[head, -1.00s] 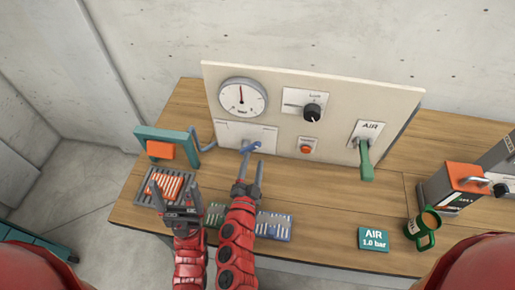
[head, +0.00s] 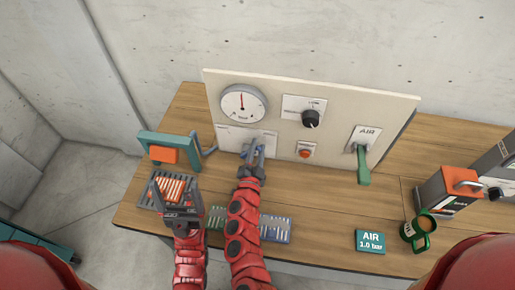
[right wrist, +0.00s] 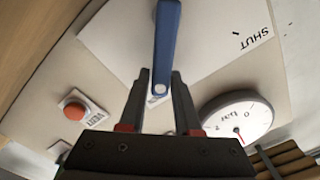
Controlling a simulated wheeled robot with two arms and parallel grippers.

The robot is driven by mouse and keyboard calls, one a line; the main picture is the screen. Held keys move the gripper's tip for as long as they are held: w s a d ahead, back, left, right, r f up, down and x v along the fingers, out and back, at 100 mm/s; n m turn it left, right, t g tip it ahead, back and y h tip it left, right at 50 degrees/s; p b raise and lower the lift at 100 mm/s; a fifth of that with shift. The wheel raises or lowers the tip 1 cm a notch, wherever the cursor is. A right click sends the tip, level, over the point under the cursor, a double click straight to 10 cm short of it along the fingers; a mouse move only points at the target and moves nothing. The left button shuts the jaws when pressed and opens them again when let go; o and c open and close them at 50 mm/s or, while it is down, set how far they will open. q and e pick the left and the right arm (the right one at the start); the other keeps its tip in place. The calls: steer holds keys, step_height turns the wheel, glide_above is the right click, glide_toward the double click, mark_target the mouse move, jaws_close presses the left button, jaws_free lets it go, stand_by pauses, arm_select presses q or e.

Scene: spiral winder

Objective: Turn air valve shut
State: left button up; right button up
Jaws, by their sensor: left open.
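A blue lever handle sits low on the left of the upright panel (head: 345,100), below the round gauge (head: 243,102). In the right wrist view the blue handle (right wrist: 167,45) points down between my fingers, beside a plate printed SHUT (right wrist: 257,40). My right gripper (head: 251,158) is at the handle, one finger on each side of its end; whether the fingers press on it is unclear. My left gripper (head: 174,201) is open over the tray of orange rods (head: 172,187). At the panel's right, a green lever (head: 363,167) hangs down under an AIR label (head: 368,133).
A black knob (head: 310,118) and an orange button (head: 304,153) are on the panel. A teal frame with an orange block (head: 163,155) and a crank stands left. A teal AIR 1.0 bar sign (head: 370,241), a green mug (head: 419,232) and an orange-topped box (head: 452,188) are at right.

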jaws_close()
stand_by(1.1)
